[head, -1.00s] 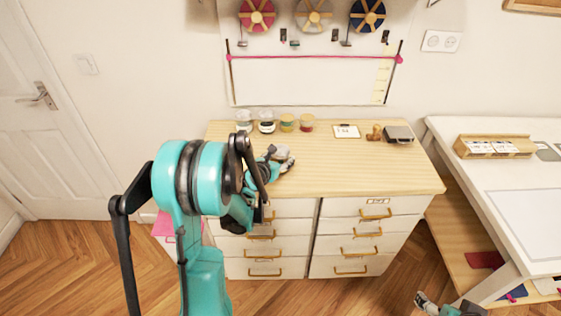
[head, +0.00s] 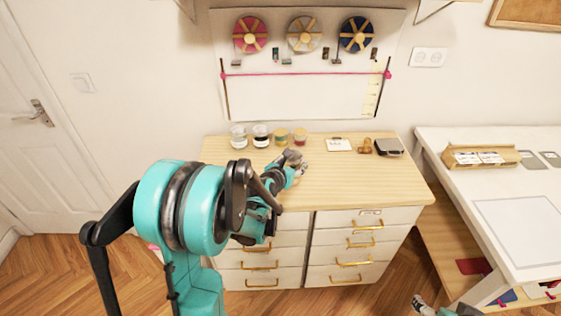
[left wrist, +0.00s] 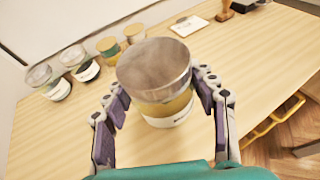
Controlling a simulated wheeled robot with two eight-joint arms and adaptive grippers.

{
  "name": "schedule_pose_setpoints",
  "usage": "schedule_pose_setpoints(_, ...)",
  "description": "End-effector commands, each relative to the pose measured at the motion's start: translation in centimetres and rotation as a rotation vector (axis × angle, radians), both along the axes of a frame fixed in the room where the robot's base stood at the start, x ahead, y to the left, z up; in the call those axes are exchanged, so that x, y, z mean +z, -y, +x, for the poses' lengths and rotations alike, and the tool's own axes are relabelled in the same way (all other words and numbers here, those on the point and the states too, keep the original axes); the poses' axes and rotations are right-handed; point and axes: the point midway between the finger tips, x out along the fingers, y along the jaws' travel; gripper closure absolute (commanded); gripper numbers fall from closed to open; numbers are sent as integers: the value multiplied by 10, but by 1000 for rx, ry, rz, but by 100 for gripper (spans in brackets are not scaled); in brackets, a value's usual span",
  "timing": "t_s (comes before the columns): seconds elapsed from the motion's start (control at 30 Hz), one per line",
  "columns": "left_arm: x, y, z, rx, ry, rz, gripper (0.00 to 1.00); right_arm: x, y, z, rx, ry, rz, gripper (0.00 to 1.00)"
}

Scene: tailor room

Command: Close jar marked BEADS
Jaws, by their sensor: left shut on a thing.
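A round grey lid (left wrist: 153,66) sits at the mouth of a jar (left wrist: 172,108) with yellowish contents and a white label too blurred to read. I cannot tell whether the lid rests on the rim or hovers just above it. My left gripper (left wrist: 160,88) has its two fingers on either side of the lid and is shut on it. In the head view my left gripper (head: 290,168) is over the near-left part of the cabinet top and partly hides the jar. My right gripper (head: 424,304) barely shows at the bottom edge, its jaws unclear.
Several small jars, one of them a dark-filled jar (head: 261,136), stand in a row at the back of the wooden cabinet top (head: 360,185). A white card (head: 338,145), a wooden stamp (head: 365,146) and a dark box (head: 388,148) lie to the right. The right front is clear.

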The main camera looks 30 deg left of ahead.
Motion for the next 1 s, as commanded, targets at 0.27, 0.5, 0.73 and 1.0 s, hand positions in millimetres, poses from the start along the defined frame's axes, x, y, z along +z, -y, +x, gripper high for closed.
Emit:
schedule_pose_setpoints(0.27, 25, 40, 1, -2, 1, 0, 78, 15, 0, 0, 0, 0, 0, 22)
schedule_pose_setpoints(0.5, 28, 47, 1, 1, 1, 0, 78, 16, 0, 0, 0, 0, 0, 22)
schedule_pose_setpoints(0.73, 28, 46, 1, 1, 1, 0, 78, 16, 0, 0, 0, 0, 0, 22)
schedule_pose_setpoints(1.0, 28, 46, 1, 1, 1, 0, 95, 16, 0, 0, 0, 0, 0, 22)
